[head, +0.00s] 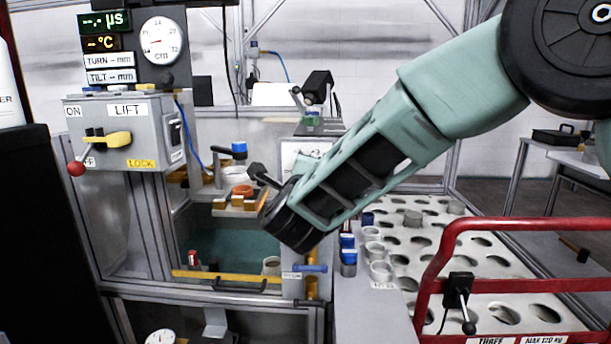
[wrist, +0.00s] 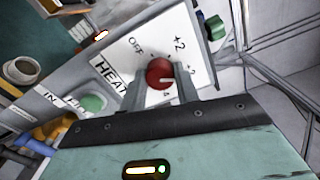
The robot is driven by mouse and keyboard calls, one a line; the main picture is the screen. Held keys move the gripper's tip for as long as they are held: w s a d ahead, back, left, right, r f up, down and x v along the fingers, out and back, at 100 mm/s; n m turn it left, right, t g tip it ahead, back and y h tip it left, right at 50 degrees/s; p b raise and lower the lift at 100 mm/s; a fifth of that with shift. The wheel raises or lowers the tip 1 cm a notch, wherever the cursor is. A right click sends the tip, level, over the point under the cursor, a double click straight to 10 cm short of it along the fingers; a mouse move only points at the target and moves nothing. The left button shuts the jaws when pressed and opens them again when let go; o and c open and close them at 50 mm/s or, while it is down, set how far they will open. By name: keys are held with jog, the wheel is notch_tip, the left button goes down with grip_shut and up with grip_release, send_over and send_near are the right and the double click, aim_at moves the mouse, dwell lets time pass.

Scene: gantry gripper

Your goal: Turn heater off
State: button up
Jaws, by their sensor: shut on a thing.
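The heater panel (wrist: 128,68) is a white plate on a grey box in the wrist view, marked HEAT, OFF and +2, with other marks partly hidden. Its round red knob (wrist: 159,72) sits between my two fingers. My gripper (wrist: 161,84) is shut on this knob. A pale line shows on the knob, but I cannot tell which mark it points to. In the head view a white panel edge (head: 298,152) shows behind my arm; the knob and my fingertips are hidden there.
A green round control (wrist: 215,28) is beside the panel and a green button (wrist: 93,102) is below it. In the head view, a grey LIFT box (head: 135,165) with levers stands left. A red rail (head: 535,224) and a perforated white deck (head: 450,255) lie right.

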jog(key=shift+f+n+p, duration=0.1)
jog(key=shift+n+p, duration=5.25)
jog(key=shift+n, duration=6.15)
jog(key=shift+f, duration=0.1)
jog(key=o, duration=1)
jog(key=shift+c, duration=0.2)
jog(key=shift+s, duration=0.15)
jog(key=s+b, duration=0.2)
jog(key=s, duration=1.5)
jog(key=shift+a, duration=0.3)
